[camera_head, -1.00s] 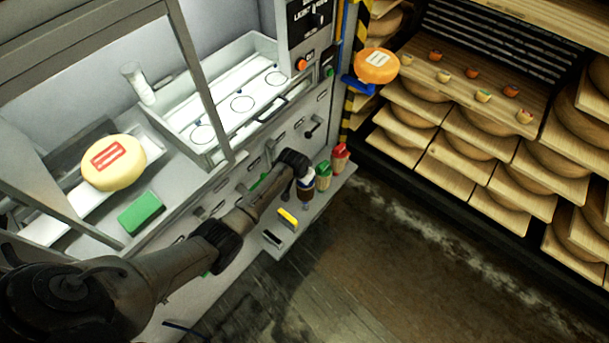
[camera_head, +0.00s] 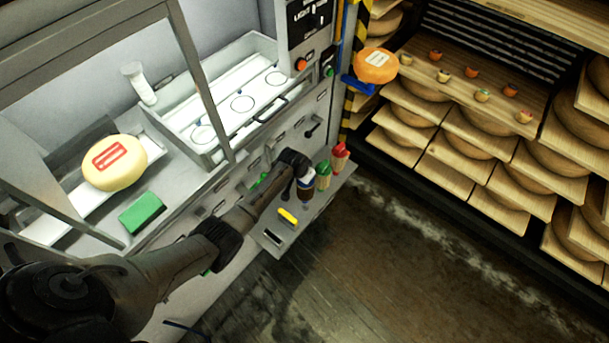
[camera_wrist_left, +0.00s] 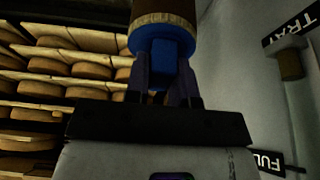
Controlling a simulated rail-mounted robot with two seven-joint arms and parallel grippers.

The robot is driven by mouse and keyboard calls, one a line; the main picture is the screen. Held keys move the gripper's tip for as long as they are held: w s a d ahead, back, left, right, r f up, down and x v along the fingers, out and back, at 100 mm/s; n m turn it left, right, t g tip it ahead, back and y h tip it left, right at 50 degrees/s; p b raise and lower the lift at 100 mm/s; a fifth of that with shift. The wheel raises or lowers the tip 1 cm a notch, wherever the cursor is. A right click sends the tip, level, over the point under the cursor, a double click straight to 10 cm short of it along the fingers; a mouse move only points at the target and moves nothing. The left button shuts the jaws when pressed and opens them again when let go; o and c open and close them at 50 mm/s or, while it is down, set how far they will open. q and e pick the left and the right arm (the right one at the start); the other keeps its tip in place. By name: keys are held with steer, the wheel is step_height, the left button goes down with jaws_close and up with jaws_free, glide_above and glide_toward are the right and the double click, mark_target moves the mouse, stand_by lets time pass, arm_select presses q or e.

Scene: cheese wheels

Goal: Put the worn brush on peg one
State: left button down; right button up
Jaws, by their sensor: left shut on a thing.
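My left gripper (camera_wrist_left: 165,85) is shut on the blue grip of a brush (camera_wrist_left: 163,50) with a tan wooden rim and a dark brown part above it. In the wrist view a brown peg-like piece (camera_wrist_left: 291,64) hangs under a label.
A yellow block (camera_head: 288,216) lies on the shelf's near end. A cheese wheel (camera_head: 115,162) and a green block (camera_head: 142,213) sit on the counter at left. An orange cheese (camera_head: 376,66) is by the striped post. Cheese racks (camera_head: 480,140) fill the right; the floor between is clear.

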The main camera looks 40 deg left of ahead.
arm_select(q)
steer(key=shift+r, duration=0.1)
stand_by(0.5)
stand_by(0.4)
steer(key=shift+p, duration=0.5)
steer(key=shift+f+b, duration=0.55)
steer(key=shift+f, duration=0.25)
steer(key=shift+f+b, duration=0.95)
steer(key=shift+f, duration=0.3)
steer(key=shift+f+b, duration=0.45)
steer(key=shift+f, duration=0.15)
steer(key=shift+f+b, duration=0.5)
steer(key=shift+f, duration=0.2)
steer(key=c, duration=0.9)
jaws_free()
